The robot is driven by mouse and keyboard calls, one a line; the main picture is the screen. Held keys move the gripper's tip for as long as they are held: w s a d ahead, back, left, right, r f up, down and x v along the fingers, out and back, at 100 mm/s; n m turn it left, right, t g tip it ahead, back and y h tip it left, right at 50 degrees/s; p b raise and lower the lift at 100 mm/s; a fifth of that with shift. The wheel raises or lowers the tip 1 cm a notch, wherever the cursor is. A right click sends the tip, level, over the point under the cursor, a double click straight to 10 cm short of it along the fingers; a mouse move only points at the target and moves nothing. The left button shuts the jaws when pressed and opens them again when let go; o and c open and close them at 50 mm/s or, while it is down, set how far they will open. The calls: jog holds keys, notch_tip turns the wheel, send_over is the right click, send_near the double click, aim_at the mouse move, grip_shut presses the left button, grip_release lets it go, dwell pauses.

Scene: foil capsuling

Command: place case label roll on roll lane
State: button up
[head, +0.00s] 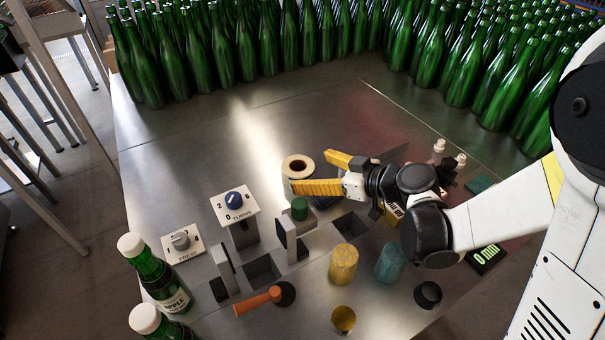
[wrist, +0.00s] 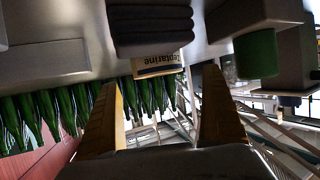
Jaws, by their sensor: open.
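The case label roll (head: 297,166), white with a brown core, sits on the steel table in the head view. My gripper (head: 310,171) is beside it, its yellow fingers spread apart and pointing left toward the roll. A cream surface with printed lettering (wrist: 160,68) shows between the fingertips of my gripper (wrist: 161,82) in the wrist view; it may be the roll. Nothing is visibly clamped. I cannot tell which fixture is the roll lane.
A green cylinder (head: 299,208) on a bracket and a TURNS dial (head: 235,204) stand near the gripper. An orange-handled tool (head: 258,301) and yellow cylinder (head: 343,264) are closer. Green bottles (head: 268,45) line the back. The table's left-middle is clear.

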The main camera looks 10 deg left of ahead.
aim_at(307, 170)
jog(key=b+x, duration=0.1)
jog(key=x, duration=0.2)
jog(key=b+x, duration=0.1)
jog(key=x, duration=0.2)
jog(key=shift+d+f, duration=0.2)
jog(key=shift+f, duration=0.15)
jog(key=shift+d+r, duration=0.1)
jog(key=shift+c, duration=0.6)
jog(key=c, duration=1.3)
jog(key=shift+c, duration=0.2)
notch_tip(307, 170, up, 4)
jog(key=shift+r+p, duration=0.15)
jog(key=shift+p, duration=0.95)
jog(key=d+r+m+t+h+p, duration=0.2)
jog(key=d+r+m+t+h, duration=0.1)
jog(key=d, duration=1)
jog(key=d+r+m+t+h+p, duration=0.2)
jog(key=d+r+m+t+h, duration=0.1)
jog(key=d, duration=1.1)
jog(key=r+m+h, duration=0.1)
jog(key=m, duration=0.1)
jog(key=shift+d+r+m+h, duration=0.25)
jog(key=shift+r+m+h, duration=0.05)
